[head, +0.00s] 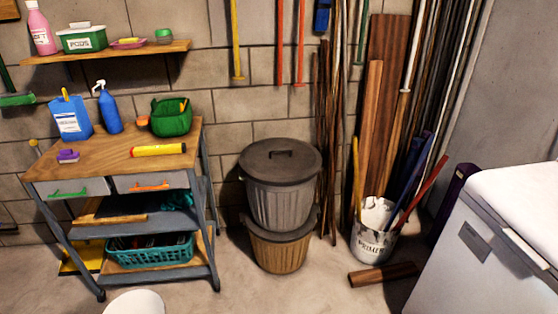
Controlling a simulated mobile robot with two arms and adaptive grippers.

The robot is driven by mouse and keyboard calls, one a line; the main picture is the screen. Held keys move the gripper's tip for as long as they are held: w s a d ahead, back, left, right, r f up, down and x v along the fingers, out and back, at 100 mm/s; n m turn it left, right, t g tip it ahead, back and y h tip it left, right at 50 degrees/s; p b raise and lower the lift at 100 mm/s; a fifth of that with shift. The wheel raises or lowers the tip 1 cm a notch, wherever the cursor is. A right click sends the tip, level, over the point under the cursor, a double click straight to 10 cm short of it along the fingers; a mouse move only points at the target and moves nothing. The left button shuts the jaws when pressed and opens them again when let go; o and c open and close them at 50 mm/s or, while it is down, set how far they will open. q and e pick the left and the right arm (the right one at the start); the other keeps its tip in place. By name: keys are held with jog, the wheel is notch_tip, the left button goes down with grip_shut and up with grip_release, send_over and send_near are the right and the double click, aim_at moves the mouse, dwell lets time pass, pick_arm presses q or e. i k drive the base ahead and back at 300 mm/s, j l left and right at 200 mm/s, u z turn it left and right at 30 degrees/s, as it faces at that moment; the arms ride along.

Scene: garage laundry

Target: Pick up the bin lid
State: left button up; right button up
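The dark grey bin lid (262,160) with a black handle on top lies flat on a ribbed grey bin (282,207). The bin is stacked on a brown, wicker-like lower bin (277,254) against the block wall. A dark rim shows between the two bins. Neither of my grippers is in the head view.
A wheeled wooden-top workbench (112,158) stands left of the bins. A white primer bucket (374,236) holding tools and a wood piece (382,276) on the floor lie right. A white chest (500,240) fills the right corner. A white round object (135,303) is at the bottom. Floor before the bins is clear.

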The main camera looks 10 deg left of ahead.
aim_at(272, 162)
jog(key=i+l, duration=0.15)
jog(key=i, duration=0.95)
jog(key=j+u, duration=0.05)
